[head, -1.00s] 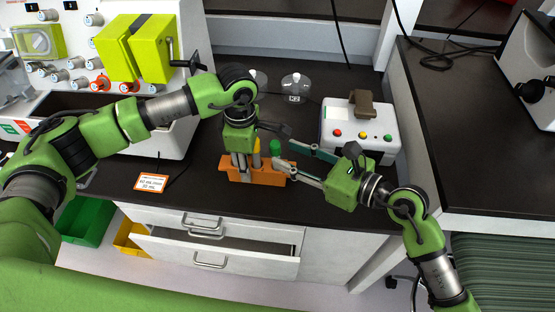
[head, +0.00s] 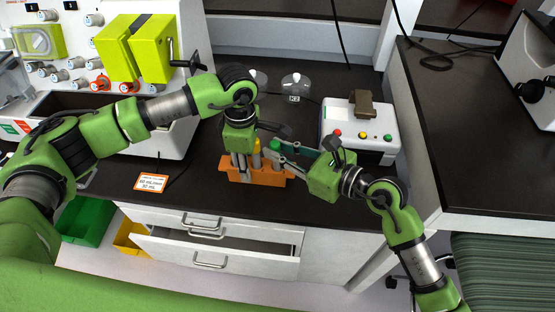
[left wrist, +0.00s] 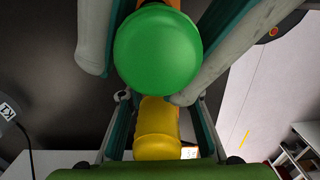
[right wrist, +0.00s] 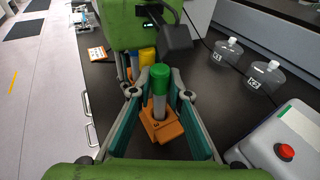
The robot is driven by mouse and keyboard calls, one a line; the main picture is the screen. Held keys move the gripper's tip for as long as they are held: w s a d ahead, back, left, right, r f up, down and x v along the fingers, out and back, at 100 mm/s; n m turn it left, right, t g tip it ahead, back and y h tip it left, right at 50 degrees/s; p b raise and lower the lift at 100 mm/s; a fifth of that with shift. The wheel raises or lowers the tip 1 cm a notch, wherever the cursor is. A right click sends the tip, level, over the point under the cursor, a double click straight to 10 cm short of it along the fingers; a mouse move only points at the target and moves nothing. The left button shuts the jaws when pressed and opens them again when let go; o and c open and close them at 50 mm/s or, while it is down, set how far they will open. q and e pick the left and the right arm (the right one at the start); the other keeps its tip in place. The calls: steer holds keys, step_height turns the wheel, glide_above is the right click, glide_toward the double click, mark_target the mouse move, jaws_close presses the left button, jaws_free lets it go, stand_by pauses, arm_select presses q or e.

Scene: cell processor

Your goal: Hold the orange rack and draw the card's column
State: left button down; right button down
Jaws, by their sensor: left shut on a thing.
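The orange rack (head: 262,176) stands on the dark bench and holds a green-capped column (right wrist: 160,92) and a yellow-capped column (left wrist: 156,130). My left gripper (head: 240,172) points down at the rack's left part and is shut on the rack; its fingertips are partly hidden. My right gripper (right wrist: 160,96) is open, with one finger on each side of the green-capped column, just below the cap. The green cap (left wrist: 158,52) also shows between the right fingers in the left wrist view. The orange-edged card (head: 151,182) lies on the bench left of the rack; its print is small.
A white box with coloured buttons (head: 358,140) stands right of the rack. Clear bottles (head: 295,88) stand behind. The white processor (head: 110,95) with yellow-green blocks is at left. A drawer (head: 217,250) is partly open below the bench's front edge.

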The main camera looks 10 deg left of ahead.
steer(key=shift+s+a+r, duration=0.1)
steer(key=shift+r, duration=0.1)
steer(key=shift+s+a+r, duration=0.1)
steer(key=shift+r, duration=0.8)
step_height(320, 180, up, 5)
steer(key=shift+f, duration=0.15)
steer(key=shift+r, duration=0.65)
steer(key=shift+w, duration=0.2)
steer(key=c, duration=1.8)
jaws_free()
steer(key=shift+c, duration=0.2)
steer(key=shift+d, duration=0.2)
steer(key=s+d+f, duration=0.1)
steer(key=s+d, duration=0.3)
steer(key=d, duration=0.2)
steer(key=shift+s+d+g, duration=0.15)
steer(key=shift+d+g, duration=0.1)
steer(key=shift+g, duration=0.05)
